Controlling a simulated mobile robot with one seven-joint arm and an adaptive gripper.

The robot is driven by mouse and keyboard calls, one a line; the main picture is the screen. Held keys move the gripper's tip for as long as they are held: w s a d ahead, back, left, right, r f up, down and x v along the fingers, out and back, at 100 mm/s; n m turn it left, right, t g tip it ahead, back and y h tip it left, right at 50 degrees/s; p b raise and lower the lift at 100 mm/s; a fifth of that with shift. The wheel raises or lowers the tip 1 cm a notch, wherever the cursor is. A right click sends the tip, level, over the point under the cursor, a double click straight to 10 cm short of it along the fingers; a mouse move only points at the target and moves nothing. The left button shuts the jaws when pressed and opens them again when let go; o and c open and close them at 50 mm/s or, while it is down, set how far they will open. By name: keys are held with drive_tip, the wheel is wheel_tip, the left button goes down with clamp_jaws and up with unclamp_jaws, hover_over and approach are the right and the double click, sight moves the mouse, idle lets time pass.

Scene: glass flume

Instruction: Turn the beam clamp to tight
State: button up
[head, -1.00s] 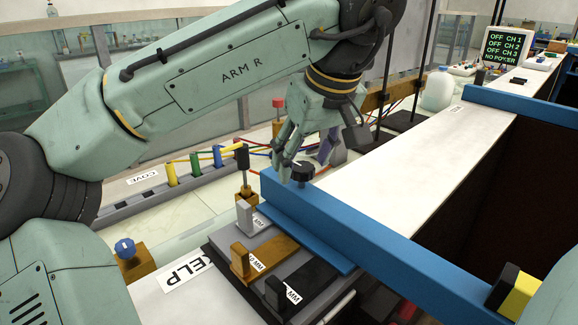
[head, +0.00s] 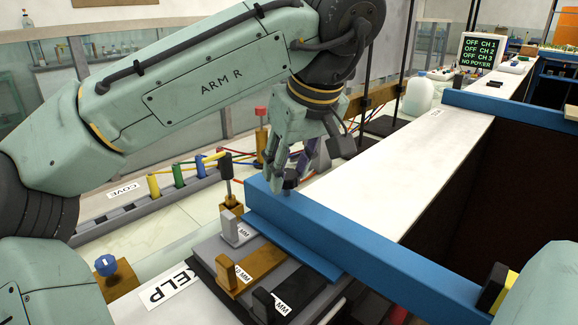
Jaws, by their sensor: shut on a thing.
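The blue beam (head: 345,240) runs from the middle of the head view toward the lower right. The beam clamp's black knob (head: 290,179) sits on the beam's far left end. It is mostly hidden by my fingers, and which way it is turned cannot be read. My gripper (head: 279,178) points down over that end, shut on the knob.
Thickness blocks (head: 232,275) with small handles lie on a grey tray just left of the beam. A row of coloured plugs (head: 178,176) with cables stands behind. A blue knob (head: 105,264) on a brass block is at lower left. A screen (head: 481,52) reads OFF and NO POWER.

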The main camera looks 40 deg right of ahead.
drive_tip(key=shift+c, duration=1.3)
